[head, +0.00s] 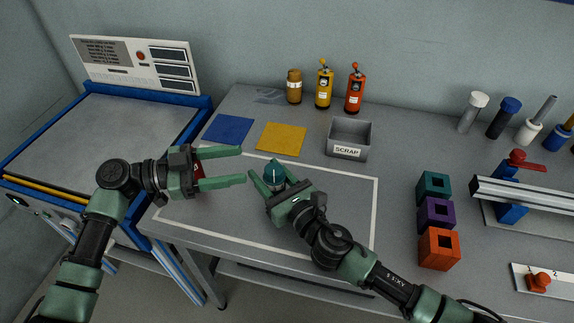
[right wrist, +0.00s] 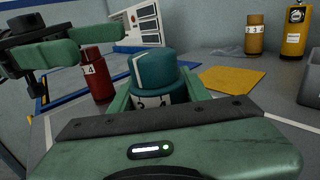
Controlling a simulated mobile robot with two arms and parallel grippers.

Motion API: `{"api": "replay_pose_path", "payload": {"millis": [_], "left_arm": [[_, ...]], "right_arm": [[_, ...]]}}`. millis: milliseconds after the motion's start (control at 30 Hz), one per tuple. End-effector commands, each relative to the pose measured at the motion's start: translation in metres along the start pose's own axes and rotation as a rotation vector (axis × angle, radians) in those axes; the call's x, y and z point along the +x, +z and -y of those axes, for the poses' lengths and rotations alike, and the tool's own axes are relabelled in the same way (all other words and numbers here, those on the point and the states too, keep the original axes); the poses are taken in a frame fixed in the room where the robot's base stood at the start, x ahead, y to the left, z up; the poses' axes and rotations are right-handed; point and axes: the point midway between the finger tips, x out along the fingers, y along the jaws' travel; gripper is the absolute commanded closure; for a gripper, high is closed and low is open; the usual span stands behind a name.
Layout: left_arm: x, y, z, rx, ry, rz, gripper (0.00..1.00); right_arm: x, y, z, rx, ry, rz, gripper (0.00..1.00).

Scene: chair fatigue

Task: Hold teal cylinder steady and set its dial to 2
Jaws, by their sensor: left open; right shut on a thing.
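The teal cylinder (head: 274,172) stands inside the white outline on the grey table. My right gripper (head: 271,179) is shut on it, with one finger on each side. In the right wrist view the teal cylinder (right wrist: 155,76) shows a rounded teal cap with a pale line, above a white band of dark digits.
A red cylinder (right wrist: 96,76) marked 4 stands behind my left gripper. Blue (head: 229,129) and yellow (head: 281,139) mats and a scrap bin (head: 348,140) lie farther back. Hollow blocks (head: 437,213) and a rail fixture (head: 520,192) are at the right.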

Motion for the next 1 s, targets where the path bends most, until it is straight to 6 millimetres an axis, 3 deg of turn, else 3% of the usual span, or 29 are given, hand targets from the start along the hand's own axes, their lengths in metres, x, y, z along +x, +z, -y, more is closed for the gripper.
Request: {"api": "replay_pose_path", "payload": {"millis": [67,267,700,1000], "left_arm": [[0.002,0.013,-0.011,-0.059,-0.004,-0.034,0.41],[0.009,0.018,-0.018,-0.099,-0.004,-0.062,0.41],[0.090,0.013,-0.017,-0.098,-0.004,-0.060,0.41],[0.120,0.012,-0.016,-0.099,-0.006,-0.058,0.41]], "right_arm": [[0.000,0.000,0.000,0.000,0.001,0.001,1.00],[0.000,0.000,0.000,0.000,0.001,0.001,1.00],[0.000,0.000,0.000,0.000,0.000,0.001,1.00],[0.000,0.000,0.000,0.000,0.000,0.001,1.00]]}}
